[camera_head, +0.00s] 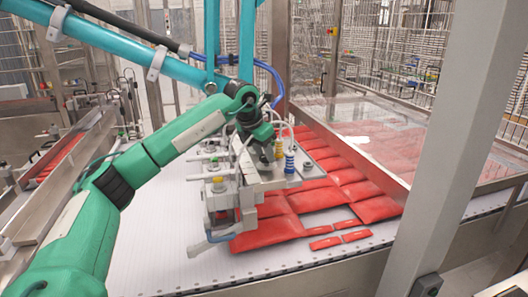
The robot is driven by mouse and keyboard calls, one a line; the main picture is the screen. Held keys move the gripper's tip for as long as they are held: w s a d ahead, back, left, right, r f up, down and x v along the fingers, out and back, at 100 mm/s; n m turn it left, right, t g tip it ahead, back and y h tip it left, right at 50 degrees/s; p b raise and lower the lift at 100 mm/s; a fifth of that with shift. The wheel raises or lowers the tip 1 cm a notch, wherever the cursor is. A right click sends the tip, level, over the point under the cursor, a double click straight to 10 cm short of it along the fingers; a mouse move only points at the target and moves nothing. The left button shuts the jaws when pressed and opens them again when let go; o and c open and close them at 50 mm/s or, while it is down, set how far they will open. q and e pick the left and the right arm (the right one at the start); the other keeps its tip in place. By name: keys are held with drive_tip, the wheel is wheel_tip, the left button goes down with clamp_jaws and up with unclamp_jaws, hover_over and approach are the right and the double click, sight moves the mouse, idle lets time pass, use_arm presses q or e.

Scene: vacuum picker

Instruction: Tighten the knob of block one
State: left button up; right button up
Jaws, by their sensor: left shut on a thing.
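My left arm comes in from the lower left, and its dark green wrist bends down over the grey vacuum picker head (250,183). My left gripper (266,152) points down at the top of the picker head, among its fittings. It is shut on a small part there, which looks like a knob; the fingers largely hide it. A yellow fitting (279,148) and a blue fitting (290,162) stand just right of the gripper. Another fitting with a yellow ring (217,183) is at the head's left end. I cannot tell which block is block one. My right gripper is out of view.
Red packets (320,198) lie in rows on the white conveyor (165,245), under and right of the head. Teal picker rods and a blue hose (275,78) are close above my wrist. A clear panel and a grey post (440,150) stand at right. The conveyor's left part is bare.

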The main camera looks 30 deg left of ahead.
use_arm(q)
drive_tip(key=shift+w+a+r+m+h+p, duration=0.15)
drive_tip(key=shift+m+h+p, duration=0.15)
drive_tip(key=shift+m, duration=0.7)
drive_tip(key=m+g+h+p, duration=0.1)
drive_tip(key=m, duration=0.2)
drive_tip(key=shift+a+m+p, duration=0.15)
drive_tip(key=shift+m+p, duration=0.15)
drive_tip(key=m, duration=0.1)
drive_tip(key=m+g+h+p, duration=0.1)
drive_tip(key=m, duration=0.1)
drive_tip(key=shift+w+a+m+p, duration=0.1)
drive_tip(key=shift+w+m+p, duration=0.1)
drive_tip(key=shift+m+p, duration=0.1)
drive_tip(key=m+g+p, duration=0.1)
drive_tip(key=m, duration=0.3)
drive_tip(key=shift+w+m+g+h+p, duration=0.2)
drive_tip(key=shift+m+g+h+p, duration=0.1)
drive_tip(key=shift+g+h+p, duration=0.1)
drive_tip(key=m, duration=0.1)
drive_tip(key=m+g, duration=0.1)
drive_tip(key=m+p, duration=0.1)
drive_tip(key=m, duration=0.1)
drive_tip(key=shift+w+g, duration=0.25)
drive_tip(key=shift+g, duration=0.15)
drive_tip(key=shift+w+m+g+y, duration=0.1)
drive_tip(key=shift+m+g+y, duration=0.25)
drive_tip(key=shift+m, duration=1.05)
drive_tip(key=o, duration=1)
